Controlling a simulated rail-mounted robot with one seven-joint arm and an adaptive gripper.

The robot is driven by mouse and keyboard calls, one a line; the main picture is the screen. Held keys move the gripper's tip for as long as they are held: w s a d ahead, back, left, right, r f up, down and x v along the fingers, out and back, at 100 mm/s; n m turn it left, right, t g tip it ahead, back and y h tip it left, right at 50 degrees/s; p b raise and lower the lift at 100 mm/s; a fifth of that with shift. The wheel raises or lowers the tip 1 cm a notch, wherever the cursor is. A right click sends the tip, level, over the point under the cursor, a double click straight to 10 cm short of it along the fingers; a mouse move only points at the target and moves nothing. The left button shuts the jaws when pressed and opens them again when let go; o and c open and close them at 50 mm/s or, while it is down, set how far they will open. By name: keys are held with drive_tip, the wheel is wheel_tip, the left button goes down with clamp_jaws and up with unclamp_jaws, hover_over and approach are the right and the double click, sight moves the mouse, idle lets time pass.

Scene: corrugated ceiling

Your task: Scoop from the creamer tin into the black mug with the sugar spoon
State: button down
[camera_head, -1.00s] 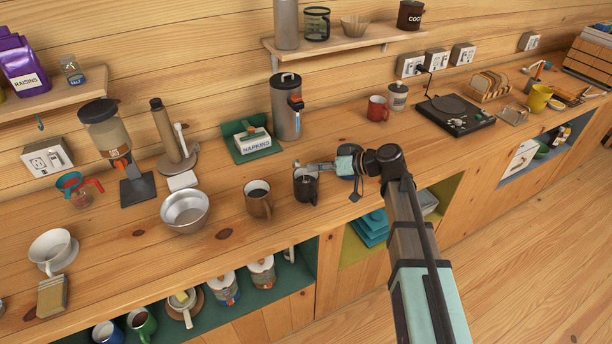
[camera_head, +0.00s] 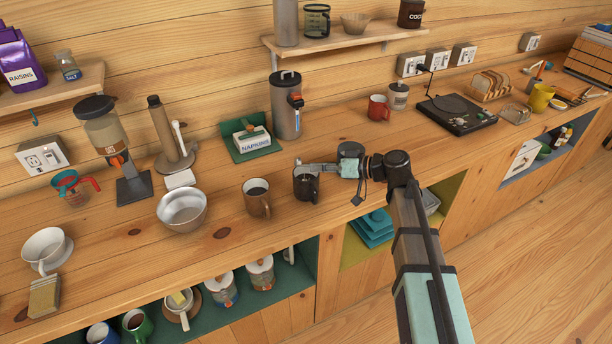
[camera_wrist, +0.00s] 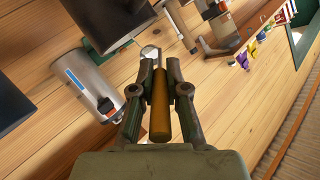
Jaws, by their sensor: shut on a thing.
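The black mug (camera_head: 306,186) stands upright on the counter, right of a brown mug. My gripper (camera_head: 322,168) is at its rim, reaching in from the right. In the wrist view my gripper (camera_wrist: 160,80) is shut on the brown handle (camera_wrist: 160,108) of what looks like the sugar spoon; a small pale metal end (camera_wrist: 150,52) shows past the fingertips. I cannot tell whether the spoon's bowl is inside the mug or holds anything. A pale tin (camera_head: 398,96) with a dark band stands at the back; its label is unreadable, so I cannot tell if it is the creamer tin.
The brown mug (camera_head: 257,198) with dark contents and a metal bowl (camera_head: 182,209) stand left of the black mug.

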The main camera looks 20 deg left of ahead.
drive_tip(key=shift+d+f+y+b, duration=0.4)
drive_tip(key=shift+d+y+b, duration=0.1)
drive_tip(key=shift+b, duration=1.3)
drive_tip(key=shift+d+f+y+b, duration=0.15)
drive_tip(key=shift+f+y+b, duration=0.6)
drive_tip(key=shift+b, duration=2.05)
drive_tip(key=shift+d+r+y+b, duration=0.1)
drive_tip(key=shift+r+y+b, duration=0.3)
drive_tip(key=shift+b, duration=0.85)
drive_tip(key=shift+r+y+b, duration=0.1)
drive_tip(key=shift+y+b, duration=0.45)
drive_tip(key=shift+b, duration=0.65)
drive_tip(key=shift+f+y+b, duration=0.65)
drive_tip(key=shift+y+b, duration=0.25)
drive_tip(key=shift+b, duration=1.95)
